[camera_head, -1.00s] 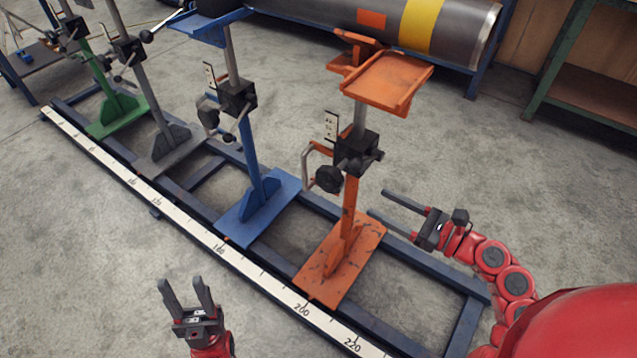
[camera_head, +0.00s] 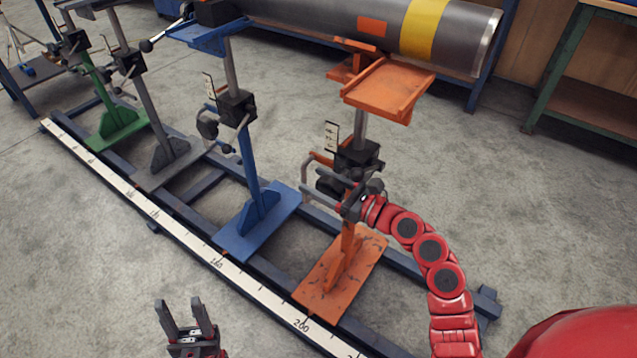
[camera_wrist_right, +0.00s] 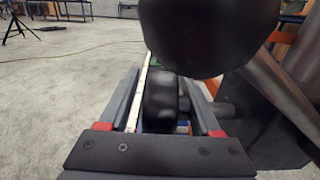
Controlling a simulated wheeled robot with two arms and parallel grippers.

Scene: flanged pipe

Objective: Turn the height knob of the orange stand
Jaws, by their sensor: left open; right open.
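The orange stand (camera_head: 345,275) stands upright on the rail frame, with an orange tray top (camera_head: 385,88) and a black clamp block (camera_head: 357,155) on its post. A black knob (camera_head: 328,187) is on the block's near left side, partly hidden by my right gripper (camera_head: 312,180). That gripper is open, its fingers pointing left on either side of the knob. In the right wrist view a black rounded knob (camera_wrist_right: 160,102) shows between the fingers; contact cannot be told. A large black round part (camera_wrist_right: 208,35) is close above them. My left gripper (camera_head: 179,303) is open and empty at the bottom.
A blue stand (camera_head: 255,215), a grey stand (camera_head: 168,150) and a green stand (camera_head: 118,120) share the rail frame. A white scale (camera_head: 180,235) runs along its front. A flanged pipe (camera_head: 340,18) lies behind. Floor to the right is clear.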

